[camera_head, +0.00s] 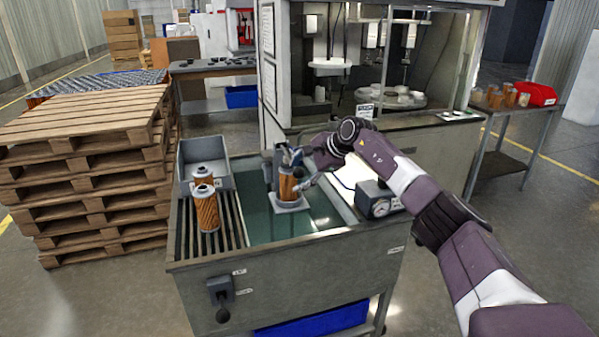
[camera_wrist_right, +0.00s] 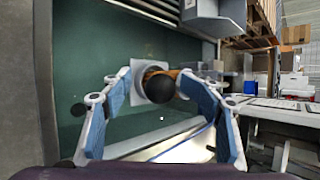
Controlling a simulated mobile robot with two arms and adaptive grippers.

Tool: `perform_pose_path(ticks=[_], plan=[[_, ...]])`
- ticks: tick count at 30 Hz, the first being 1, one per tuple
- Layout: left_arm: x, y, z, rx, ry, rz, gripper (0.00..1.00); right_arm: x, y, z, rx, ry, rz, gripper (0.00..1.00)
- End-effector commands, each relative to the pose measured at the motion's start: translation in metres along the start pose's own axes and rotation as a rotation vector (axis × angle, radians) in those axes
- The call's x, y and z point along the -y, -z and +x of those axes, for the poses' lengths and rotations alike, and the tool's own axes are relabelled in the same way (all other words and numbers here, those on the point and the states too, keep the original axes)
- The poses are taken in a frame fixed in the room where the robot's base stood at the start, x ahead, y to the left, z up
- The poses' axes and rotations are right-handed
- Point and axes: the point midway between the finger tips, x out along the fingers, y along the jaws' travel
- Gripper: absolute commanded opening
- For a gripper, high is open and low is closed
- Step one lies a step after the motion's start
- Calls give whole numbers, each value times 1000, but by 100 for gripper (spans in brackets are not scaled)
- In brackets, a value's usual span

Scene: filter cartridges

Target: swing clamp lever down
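An orange filter cartridge (camera_head: 288,187) stands upright in a clamp fixture with a pale square base (camera_head: 291,205) on the green bench top. My right gripper (camera_head: 297,170) is at the upper part of this fixture, reaching in from the right. In the right wrist view, the open gripper (camera_wrist_right: 155,82) has its blue-padded fingers on either side of a black ball knob (camera_wrist_right: 168,88), with the orange cartridge behind it. Whether a pad touches the knob or cartridge I cannot tell. The clamp lever's shaft is mostly hidden by the gripper. My left gripper is out of view.
Orange cartridges (camera_head: 207,212) stand on the slatted rack at the left, by a grey bin (camera_head: 221,172). A gauge box (camera_head: 377,200) sits at the bench's right. A black-knobbed handle (camera_head: 222,298) is on the bench front. Pallets (camera_head: 85,170) stand to the left.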

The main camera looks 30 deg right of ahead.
Motion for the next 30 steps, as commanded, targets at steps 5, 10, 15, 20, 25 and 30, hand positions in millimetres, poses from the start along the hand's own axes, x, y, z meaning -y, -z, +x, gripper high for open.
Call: perform_pose_path(ticks=[5, 10, 15, 20, 25, 30], plan=[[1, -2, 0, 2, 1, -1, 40, -10, 5, -4, -8, -23, -1, 44], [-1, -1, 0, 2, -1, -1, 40, -7, 4, -30, -9, -16, -1, 44], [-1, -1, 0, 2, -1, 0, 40, -4, 2, -67, -6, -7, -3, 44], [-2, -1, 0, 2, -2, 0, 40, -1, 0, -98, -4, -2, -3, 44], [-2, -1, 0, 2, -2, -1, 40, 0, -2, -116, 0, 0, -2, 44], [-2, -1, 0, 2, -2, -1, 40, 0, -3, -121, 1, 1, -2, 44]])
